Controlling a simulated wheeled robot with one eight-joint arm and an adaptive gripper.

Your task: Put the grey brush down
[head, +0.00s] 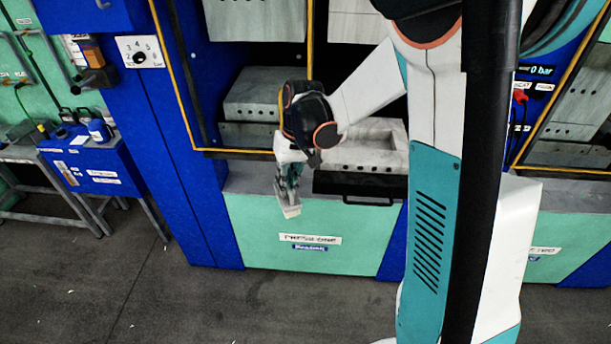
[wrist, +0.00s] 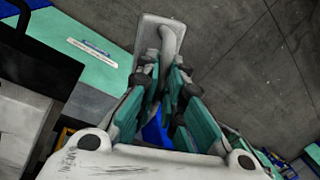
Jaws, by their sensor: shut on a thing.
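My gripper (head: 288,184) is shut on the grey brush (head: 291,211), in front of the grey ledge of the press. In the head view the brush hangs below the fingertips, with its flat pale end lowest and slightly tilted. In the wrist view the fingers of my gripper (wrist: 162,85) close around the handle of the grey brush (wrist: 148,36), and its flat head shows beyond them over the dark floor. Part of the handle is hidden between the fingers.
Right of my gripper a grey mould block (head: 365,150) sits in the press above a black drawer handle (head: 368,203). The grey ledge (head: 247,180) has bare room left of it. The floor in front is clear.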

